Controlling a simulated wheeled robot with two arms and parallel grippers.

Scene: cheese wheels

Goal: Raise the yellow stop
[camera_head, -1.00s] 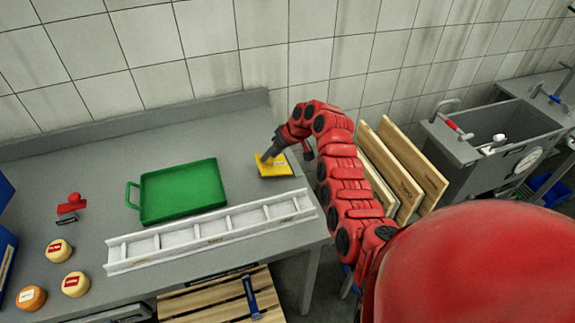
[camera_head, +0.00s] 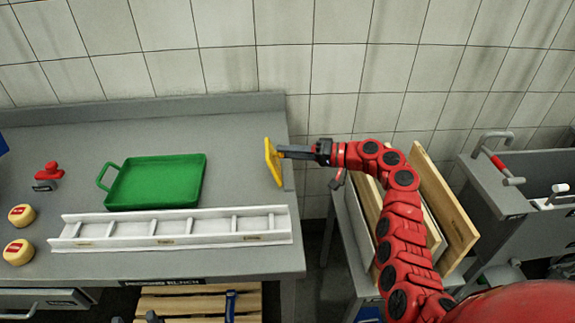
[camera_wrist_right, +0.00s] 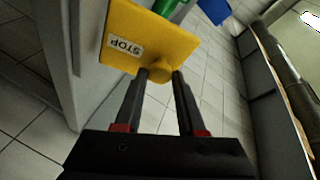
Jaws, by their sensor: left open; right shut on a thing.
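The yellow stop (camera_head: 272,162) is a flat plate standing nearly upright at the right end of the grey bench, seen almost edge-on in the head view. Whether its lower edge touches the bench is unclear. My right gripper (camera_head: 283,152) reaches it from the right and is shut on it. In the right wrist view the stop (camera_wrist_right: 165,38) shows a white STOP label, and the fingers (camera_wrist_right: 161,76) close on its round yellow knob. Dark fingertips of my left gripper (camera_head: 135,319) just show at the bottom edge of the head view, open, away from the stop.
A white ladder-like rack (camera_head: 170,241) lies along the bench's front. A green tray (camera_head: 155,182) is behind it. Two cheese wheels (camera_head: 22,215) and a red-handled stamp (camera_head: 48,175) are at left. Wooden boards (camera_head: 445,210) stand right of the bench, partly behind my right arm.

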